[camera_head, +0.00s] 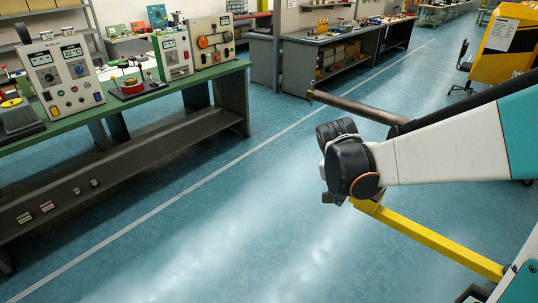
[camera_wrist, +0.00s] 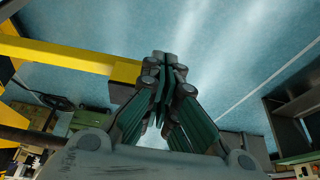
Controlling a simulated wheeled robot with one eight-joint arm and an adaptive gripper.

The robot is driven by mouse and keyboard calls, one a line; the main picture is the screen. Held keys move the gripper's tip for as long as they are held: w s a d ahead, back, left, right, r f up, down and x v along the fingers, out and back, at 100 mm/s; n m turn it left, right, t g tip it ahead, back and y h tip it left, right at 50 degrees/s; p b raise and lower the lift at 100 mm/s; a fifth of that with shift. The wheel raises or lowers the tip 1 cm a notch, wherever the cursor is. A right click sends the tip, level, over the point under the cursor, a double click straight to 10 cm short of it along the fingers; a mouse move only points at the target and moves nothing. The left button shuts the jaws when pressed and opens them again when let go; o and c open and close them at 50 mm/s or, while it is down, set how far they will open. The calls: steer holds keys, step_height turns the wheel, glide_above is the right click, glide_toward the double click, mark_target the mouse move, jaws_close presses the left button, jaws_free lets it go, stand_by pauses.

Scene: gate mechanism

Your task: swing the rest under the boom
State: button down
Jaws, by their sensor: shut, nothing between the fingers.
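A yellow bar (camera_head: 435,238), which looks like the rest, runs from the lower right to a free end just below my wrist in the head view. In the wrist view the yellow bar (camera_wrist: 60,55) enters from the left, and its end lies just left of my fingertips. My gripper (camera_wrist: 165,62) is shut and empty; I cannot tell whether it touches the bar. In the head view my wrist hides most of the fingers. A brown rod (camera_head: 350,106), seemingly the boom, shows behind my arm, which hides its right part. The bar does not appear to be under the rod's visible end.
A green-topped bench (camera_head: 120,107) with instrument boxes stands at the left. More workbenches (camera_head: 330,62) stand at the back. A yellow cabinet (camera_head: 508,42) and a chair (camera_head: 463,62) are at the upper right. The blue floor (camera_head: 240,215) between bench and arm is clear.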

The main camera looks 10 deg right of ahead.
steer(key=w+d+f+b, duration=0.4)
steer(key=d+f+b, duration=0.1)
steer(key=f, duration=0.4)
steer(key=shift+w+d+f, duration=0.15)
steer(key=shift+w+d, duration=0.25)
steer(key=shift+d, duration=0.15)
